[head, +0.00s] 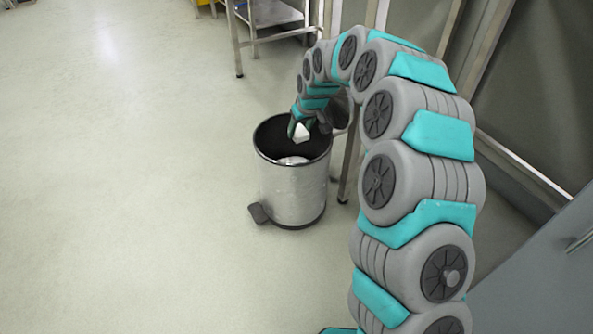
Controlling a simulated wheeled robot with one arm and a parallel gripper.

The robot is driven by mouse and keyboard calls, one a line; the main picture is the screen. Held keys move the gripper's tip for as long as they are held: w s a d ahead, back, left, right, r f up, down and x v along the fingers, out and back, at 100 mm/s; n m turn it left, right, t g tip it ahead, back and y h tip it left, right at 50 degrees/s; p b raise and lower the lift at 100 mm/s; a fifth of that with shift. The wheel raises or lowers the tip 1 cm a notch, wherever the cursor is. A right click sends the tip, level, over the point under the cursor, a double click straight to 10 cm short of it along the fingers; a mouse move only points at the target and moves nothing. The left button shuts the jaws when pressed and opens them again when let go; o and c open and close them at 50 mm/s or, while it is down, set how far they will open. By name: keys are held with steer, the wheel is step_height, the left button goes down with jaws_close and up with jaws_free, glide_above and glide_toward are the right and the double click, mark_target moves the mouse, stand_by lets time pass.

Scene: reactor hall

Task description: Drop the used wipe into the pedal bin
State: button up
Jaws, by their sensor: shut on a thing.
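The pedal bin (291,195) is a round silver metal bin with a black rim, standing on the floor near the middle of the head view. My gripper (299,130) points down over the bin's opening, shut on the white used wipe (302,133). The wipe appears at about rim level or a little above; its exact height is hard to tell. The far fingertip is partly hidden.
A metal trolley or table (272,14) with legs stands behind the bin. A grey cabinet (545,265) is at the lower right, and dark panels line the right wall. The pale floor (120,180) on the left is clear.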

steer(key=o, duration=1.3)
steer(key=v, duration=0.8)
steer(key=shift+w+p, duration=0.1)
steer(key=shift+p, duration=0.3)
